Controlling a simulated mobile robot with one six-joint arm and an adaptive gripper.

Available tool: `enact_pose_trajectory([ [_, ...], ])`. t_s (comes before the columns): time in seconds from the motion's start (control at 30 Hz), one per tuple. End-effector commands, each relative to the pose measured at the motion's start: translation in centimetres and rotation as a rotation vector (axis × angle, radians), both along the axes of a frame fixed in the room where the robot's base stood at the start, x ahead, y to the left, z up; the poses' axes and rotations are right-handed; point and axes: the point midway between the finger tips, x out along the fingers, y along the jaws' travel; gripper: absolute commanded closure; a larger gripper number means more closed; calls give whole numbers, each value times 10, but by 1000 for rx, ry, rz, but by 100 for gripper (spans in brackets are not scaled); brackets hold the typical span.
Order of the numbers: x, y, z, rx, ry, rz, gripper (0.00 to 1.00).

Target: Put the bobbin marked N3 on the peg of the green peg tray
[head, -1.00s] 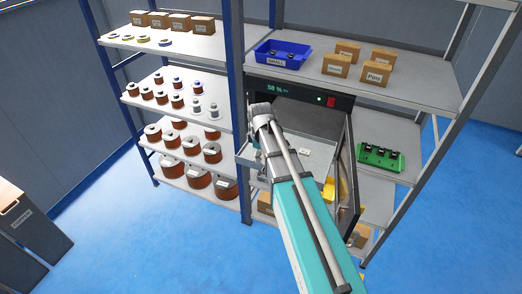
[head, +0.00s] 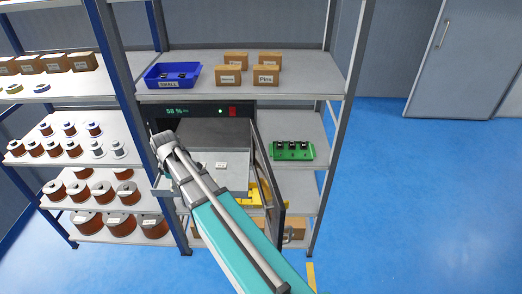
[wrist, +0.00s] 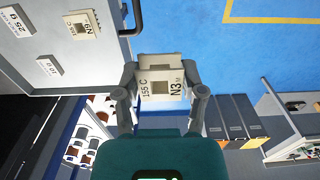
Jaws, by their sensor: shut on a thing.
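My gripper (wrist: 163,92) is shut on a pale, square-flanged bobbin marked N3 (wrist: 161,78), with one finger on each side of it. In the head view my gripper (head: 162,142) is in front of the left side of the open cabinet, and the bobbin cannot be made out there. The green peg tray (head: 292,154) is on the shelf to the right of the cabinet, apart from my gripper. It carries several dark pieces; whether a peg is bare is too small to tell.
A similar piece marked N9 (wrist: 84,25) lies on a grey surface near 25 g and 10 g labels. The cabinet door (head: 268,175) stands open between the cabinet and the green tray. A blue bin (head: 172,84) and boxes are above. Copper spools fill the left shelves.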

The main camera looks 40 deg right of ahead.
Motion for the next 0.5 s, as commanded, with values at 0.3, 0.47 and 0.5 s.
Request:
enact_pose_trajectory([
  [0.3, 0, 0, -36, 0, 0, 0, 66],
  [0.47, 0, 0, -39, 0, 0, 0, 66],
  [0.5, 0, 0, -39, 0, 0, 0, 66],
])
